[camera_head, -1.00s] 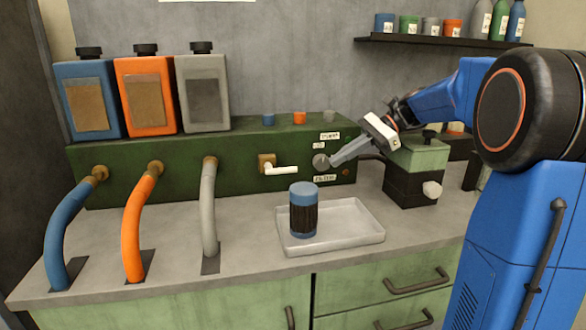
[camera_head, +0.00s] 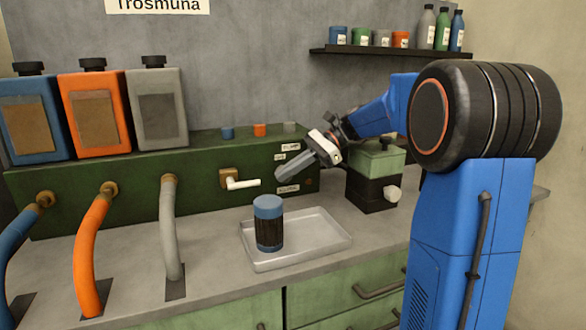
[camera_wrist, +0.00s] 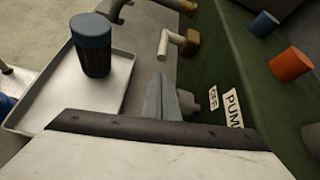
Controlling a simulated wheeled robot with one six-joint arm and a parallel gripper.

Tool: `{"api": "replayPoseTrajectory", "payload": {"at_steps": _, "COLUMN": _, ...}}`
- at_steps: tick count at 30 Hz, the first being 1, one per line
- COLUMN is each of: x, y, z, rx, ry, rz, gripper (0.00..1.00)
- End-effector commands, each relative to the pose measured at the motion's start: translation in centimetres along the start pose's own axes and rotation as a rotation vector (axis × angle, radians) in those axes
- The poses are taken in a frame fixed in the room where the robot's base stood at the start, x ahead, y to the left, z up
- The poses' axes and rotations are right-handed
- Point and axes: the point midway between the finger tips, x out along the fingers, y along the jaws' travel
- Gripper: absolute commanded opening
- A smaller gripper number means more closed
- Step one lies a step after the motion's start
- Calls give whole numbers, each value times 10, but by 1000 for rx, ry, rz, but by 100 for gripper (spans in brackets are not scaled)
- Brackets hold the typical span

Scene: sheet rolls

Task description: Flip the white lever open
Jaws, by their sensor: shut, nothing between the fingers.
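The white lever (camera_head: 243,184) sticks out to the right from a brass mount (camera_head: 229,178) on the front of the green box (camera_head: 120,175). It lies about level. In the wrist view the lever (camera_wrist: 163,43) is beyond the fingertips, near the top middle. My gripper (camera_head: 279,177) is shut and empty, its tips to the right of the lever's free end and apart from it. The shut fingers also show in the wrist view (camera_wrist: 158,80). A grey knob (camera_wrist: 190,100) beside the fingers is partly hidden there.
A jar with a blue lid (camera_head: 268,224) stands in a pale tray (camera_head: 300,259) below the lever. A grey hose (camera_head: 170,225) bends down left of the lever. A green and black device (camera_head: 372,190) stands right of the gripper.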

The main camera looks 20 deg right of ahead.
Motion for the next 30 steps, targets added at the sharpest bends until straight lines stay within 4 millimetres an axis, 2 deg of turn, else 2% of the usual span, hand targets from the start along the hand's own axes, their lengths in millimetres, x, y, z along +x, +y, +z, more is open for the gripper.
{"api": "replayPoseTrajectory", "payload": {"at_steps": 6, "x": 34, "y": 1, "z": 0, "rx": 0, "ry": 0, "rz": 3, "gripper": 0}}
{"api": "replayPoseTrajectory", "payload": {"at_steps": 12, "x": 51, "y": 0, "z": 0, "rx": 0, "ry": 0, "rz": 2, "gripper": 0}}
{"api": "replayPoseTrajectory", "payload": {"at_steps": 30, "x": 53, "y": 0, "z": 2, "rx": -2, "ry": 18, "rz": 3, "gripper": 0}}
